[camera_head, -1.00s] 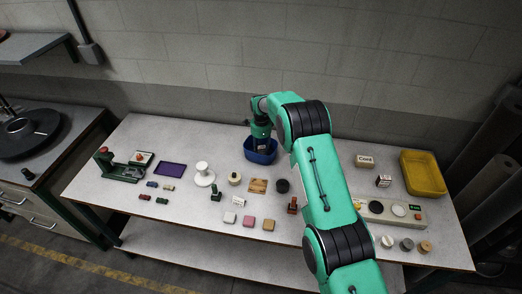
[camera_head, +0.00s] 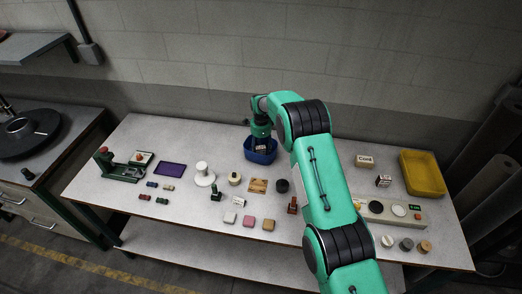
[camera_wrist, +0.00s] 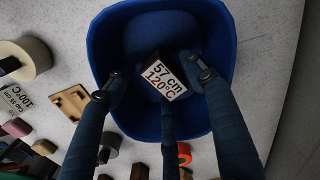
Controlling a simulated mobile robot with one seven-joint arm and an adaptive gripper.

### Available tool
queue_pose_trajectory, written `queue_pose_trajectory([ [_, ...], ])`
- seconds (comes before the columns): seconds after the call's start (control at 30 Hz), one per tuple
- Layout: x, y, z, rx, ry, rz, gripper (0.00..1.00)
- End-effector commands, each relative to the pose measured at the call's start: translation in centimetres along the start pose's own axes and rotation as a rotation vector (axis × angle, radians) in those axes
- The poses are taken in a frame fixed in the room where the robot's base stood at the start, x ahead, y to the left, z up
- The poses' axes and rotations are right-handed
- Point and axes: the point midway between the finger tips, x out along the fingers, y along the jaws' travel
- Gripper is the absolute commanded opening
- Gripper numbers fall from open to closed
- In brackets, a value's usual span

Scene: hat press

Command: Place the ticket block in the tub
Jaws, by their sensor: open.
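The ticket block (camera_wrist: 163,77), dark with a white face reading "57 cm 120°C", is inside the blue tub (camera_wrist: 224,40) and looks tilted. Its white face also shows in the tub in the head view (camera_head: 260,148). My gripper (camera_wrist: 155,82) is open, with its fingers spread around the block over the tub. One finger overlaps the block's lower edge in the wrist view; I cannot tell whether it touches. In the head view the tub (camera_head: 262,160) stands at the back middle of the table, with my gripper (camera_head: 261,141) reaching down into it.
A wooden piece (camera_head: 258,186), a round cream-topped pot (camera_head: 234,178) and a black disc (camera_head: 282,186) stand in front of the tub. A yellow tray (camera_head: 423,174) is at the right. A wall rises behind the table. Bare table lies left of the tub.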

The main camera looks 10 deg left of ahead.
Motion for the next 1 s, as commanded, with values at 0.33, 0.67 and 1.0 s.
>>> queue_pose_trajectory([
  [0.33,-4.1,-0.1,0.0,0.000,0.000,-0.004,0.55],
  [0.67,-9.2,-0.1,0.0,0.000,0.000,-0.002,0.55],
  [1.0,-11.7,0.0,0.0,0.000,0.000,0.000,0.55],
])
